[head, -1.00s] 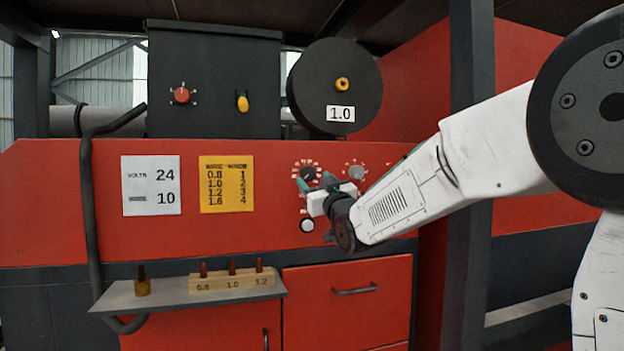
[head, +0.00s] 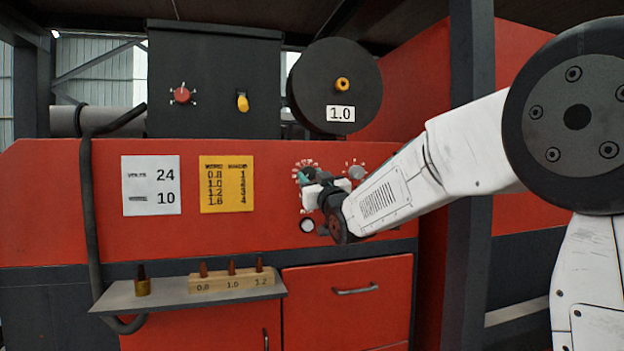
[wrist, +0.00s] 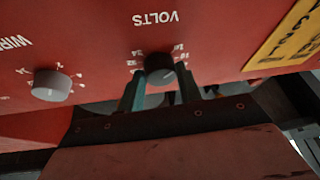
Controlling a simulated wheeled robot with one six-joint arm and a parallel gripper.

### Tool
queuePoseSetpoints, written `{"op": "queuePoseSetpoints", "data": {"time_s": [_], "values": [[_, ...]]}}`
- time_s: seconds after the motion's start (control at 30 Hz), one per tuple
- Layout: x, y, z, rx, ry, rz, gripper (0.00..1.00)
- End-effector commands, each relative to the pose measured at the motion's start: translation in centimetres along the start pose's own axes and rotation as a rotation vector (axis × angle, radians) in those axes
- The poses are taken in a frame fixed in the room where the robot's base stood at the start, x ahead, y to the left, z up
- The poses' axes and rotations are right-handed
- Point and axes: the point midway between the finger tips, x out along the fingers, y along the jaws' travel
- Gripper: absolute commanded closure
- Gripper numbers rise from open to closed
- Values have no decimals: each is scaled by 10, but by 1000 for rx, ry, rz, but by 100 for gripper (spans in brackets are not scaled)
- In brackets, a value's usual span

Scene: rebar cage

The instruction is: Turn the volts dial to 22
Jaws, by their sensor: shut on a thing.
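The volts dial (wrist: 160,67) is a dark round knob on the red panel, under the word VOLTS, which is upside down in the wrist view. Small numbers ring it, and its setting is too small to read. My gripper (wrist: 160,88) has its two teal fingers on either side of the dial, shut on it. In the head view my gripper (head: 308,179) is at the panel and largely covers the dial. A white card (head: 150,185) on the panel reads VOLTS 24, with 10 below.
A grey wire dial (wrist: 51,84) sits beside the volts dial. A yellow chart (head: 226,184) is left of my gripper in the head view. Below are a shelf (head: 160,296) with several copper tips and a red drawer (head: 320,300). A round button (head: 307,225) is just under my gripper.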

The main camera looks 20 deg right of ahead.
Motion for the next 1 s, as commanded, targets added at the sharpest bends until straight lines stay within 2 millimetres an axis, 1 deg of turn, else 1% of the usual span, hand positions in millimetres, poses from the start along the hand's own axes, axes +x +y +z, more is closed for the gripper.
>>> {"op": "queuePoseSetpoints", "data": {"time_s": [0.17, 0.37, 1.0], "values": [[0, -2, 0, 68, 4, 27, 88], [0, -4, 0, 205, 12, 84, 88], [1, -10, -2, 763, 46, 324, 88]]}}
